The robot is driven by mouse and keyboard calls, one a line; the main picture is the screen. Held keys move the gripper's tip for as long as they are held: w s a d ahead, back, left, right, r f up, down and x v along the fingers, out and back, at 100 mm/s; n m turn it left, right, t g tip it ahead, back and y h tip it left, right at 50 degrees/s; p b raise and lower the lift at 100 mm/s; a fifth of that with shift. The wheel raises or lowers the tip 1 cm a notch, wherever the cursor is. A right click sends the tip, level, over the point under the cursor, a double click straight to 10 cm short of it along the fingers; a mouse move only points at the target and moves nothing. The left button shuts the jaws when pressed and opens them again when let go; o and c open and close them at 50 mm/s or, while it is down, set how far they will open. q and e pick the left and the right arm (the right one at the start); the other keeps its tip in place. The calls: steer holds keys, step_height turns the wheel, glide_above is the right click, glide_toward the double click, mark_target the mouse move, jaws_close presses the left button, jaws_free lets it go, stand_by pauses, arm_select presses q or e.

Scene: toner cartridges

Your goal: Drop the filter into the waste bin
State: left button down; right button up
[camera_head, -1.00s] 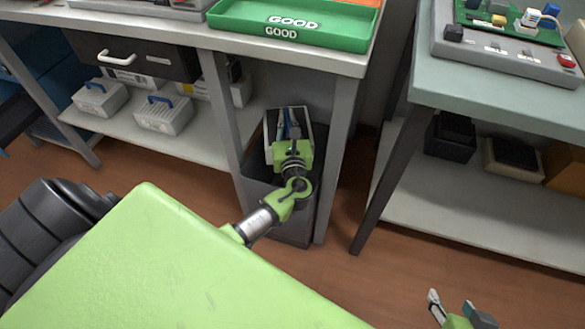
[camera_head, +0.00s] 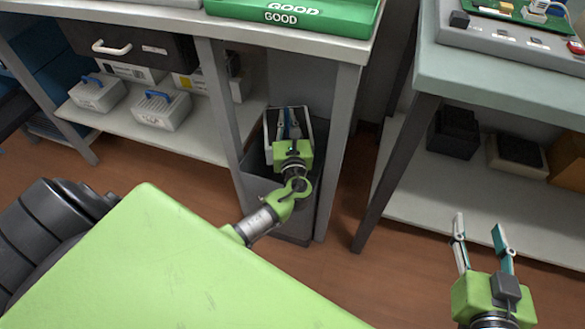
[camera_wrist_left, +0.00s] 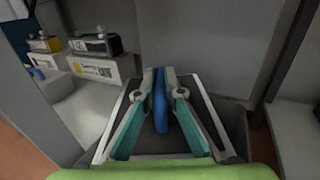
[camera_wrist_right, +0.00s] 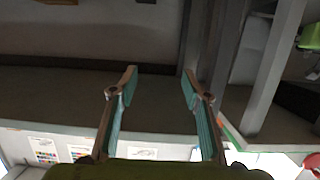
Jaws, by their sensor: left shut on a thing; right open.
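The filter (camera_head: 269,127) has a pale rim, a dark top and a blue handle. It is within or just above the mouth of the dark grey waste bin (camera_head: 262,188); I cannot tell how deep. My left gripper (camera_head: 288,112) is shut on the handle, which shows between its fingers in the left wrist view (camera_wrist_left: 161,103). The gripper and arm hide part of the filter and bin. My right gripper (camera_head: 481,222) is open and empty, low on the right in the head view, and its spread fingers also show in the right wrist view (camera_wrist_right: 160,85).
The bin stands between the legs of the left workbench (camera_head: 330,50), which bears a green GOOD tray (camera_head: 290,38). Boxes with blue handles (camera_head: 160,110) sit on its lower shelf. A second bench (camera_head: 500,95) stands at right. Brown floor (camera_head: 370,270) is clear.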

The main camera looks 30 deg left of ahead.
arm_select(q)
step_height(320, 180, down, 2)
steer(key=shift+b, duration=1.05)
steer(key=shift+f, duration=0.1)
arm_select(e)
step_height(320, 180, up, 12)
steer(key=a+t+y, duration=0.1)
steer(key=t+y, duration=0.1)
steer(key=t, duration=0.4)
steer(key=shift+a+r+t, duration=0.2)
steer(key=shift+a+t, duration=0.1)
arm_select(q)
steer(key=c, duration=2)
jaws_free()
steer(key=shift+c, duration=0.2)
steer(key=shift+f, duration=0.1)
steer(key=shift+s+d, duration=0.1)
